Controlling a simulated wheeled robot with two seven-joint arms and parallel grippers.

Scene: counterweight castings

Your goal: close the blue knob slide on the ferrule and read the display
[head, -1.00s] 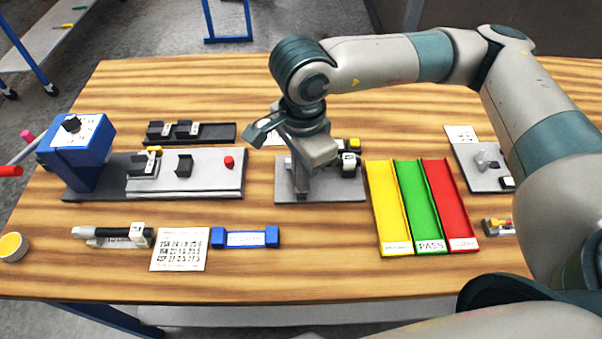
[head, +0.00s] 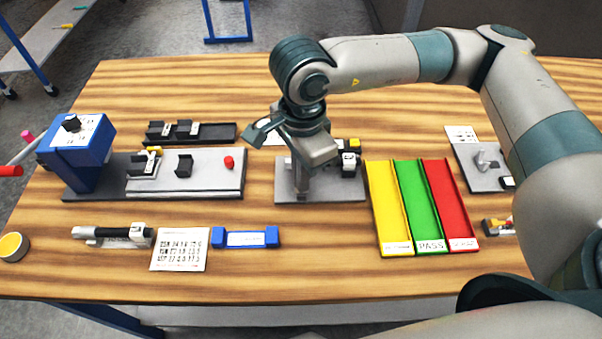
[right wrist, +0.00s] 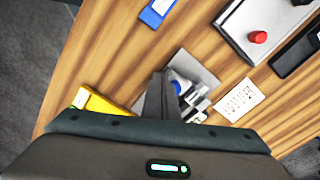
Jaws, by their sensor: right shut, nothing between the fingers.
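The gauge stands on a grey plate (head: 330,195) in the middle of the table, with a small white-faced display (head: 349,159) and a yellow part at its right end. The display's reading is too small to make out. My right gripper (head: 302,194) points down over the left part of the plate, hiding much of the gauge. In the right wrist view its fingers (right wrist: 160,97) are together and empty, beside the blue knob (right wrist: 178,87), which is partly hidden; I cannot tell whether they touch. I cannot make out the ferrule. My left gripper is not in view.
Yellow, green and red trays (head: 418,207) lie right of the gauge. A blue device (head: 77,150) and a grey fixture with a red button (head: 229,162) stand left. A printed card (head: 180,250) and a blue holder (head: 245,238) lie in front. The front centre wood is bare.

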